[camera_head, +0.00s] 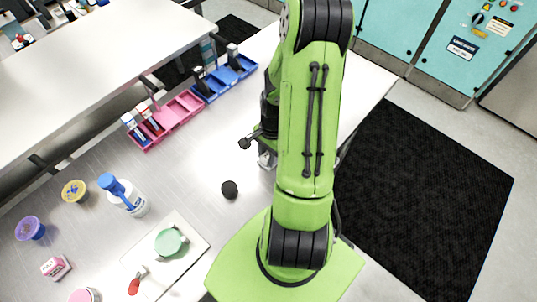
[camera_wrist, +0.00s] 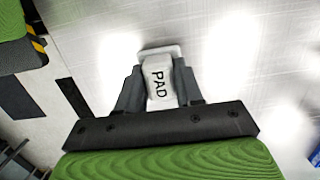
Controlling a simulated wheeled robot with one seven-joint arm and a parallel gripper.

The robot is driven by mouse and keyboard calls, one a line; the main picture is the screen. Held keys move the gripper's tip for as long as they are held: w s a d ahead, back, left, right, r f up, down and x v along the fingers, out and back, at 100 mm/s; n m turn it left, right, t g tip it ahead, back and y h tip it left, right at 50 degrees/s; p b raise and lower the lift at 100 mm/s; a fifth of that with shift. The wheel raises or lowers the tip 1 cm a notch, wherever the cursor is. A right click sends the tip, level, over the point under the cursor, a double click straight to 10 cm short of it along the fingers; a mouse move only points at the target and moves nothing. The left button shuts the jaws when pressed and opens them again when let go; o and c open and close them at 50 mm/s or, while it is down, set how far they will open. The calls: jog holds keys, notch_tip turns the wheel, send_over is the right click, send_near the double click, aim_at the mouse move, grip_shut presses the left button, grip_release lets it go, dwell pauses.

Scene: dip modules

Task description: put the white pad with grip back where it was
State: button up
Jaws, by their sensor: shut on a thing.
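My gripper (camera_wrist: 158,82) is shut on the white pad (camera_wrist: 160,53), whose grip carries the dark word PAD. In the wrist view the grip sits between both fingers, and the pad's wider white end points away from the gripper, over a shiny metal surface. Whether it touches that surface, I cannot tell. In the head view my arm hides much of the gripper; a bit of the white pad (camera_head: 266,160) shows at the arm's left edge, over the bench. A pink rack (camera_head: 182,107) and a blue rack (camera_head: 222,82) stand at the bench's back edge, holding upright pieces.
A small black round thing (camera_head: 229,189) lies left of my arm. A blue-topped white bottle (camera_head: 130,200), a yellow-lidded cup (camera_head: 75,190), a purple cup (camera_head: 30,228) and a white board (camera_head: 190,262) with a green round thing (camera_head: 168,242) stand farther left. Bench between racks and black thing is clear.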

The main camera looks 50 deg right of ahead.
jog(key=shift+a+f, duration=0.1)
jog(key=shift+f, duration=0.15)
jog(key=o, duration=0.9)
notch_tip(320, 180, up, 12)
jog(key=d+r+p, duration=0.1)
jog(key=d+p, duration=0.1)
jog(key=a+r+n+t+h, duration=0.2)
jog(key=a+r+n+h, duration=0.1)
jog(key=a+r+n, duration=0.7)
jog(key=shift+s+a+r+n+t+y+b, duration=0.25)
jog(key=shift+s+a+r+n+t, duration=0.35)
jog(key=shift+s+a+r+n, duration=0.6)
jog(key=shift+s+a+r+n+t+y+b, duration=0.2)
jog(key=shift+s+a+r+n+t, duration=0.65)
jog(key=shift+a+n, duration=0.7)
jog(key=shift+s+a+r+n+t+y+b, duration=0.15)
jog(key=shift+s+a+r+n+t+y, duration=0.15)
jog(key=shift+s+a+r+n, duration=1.1)
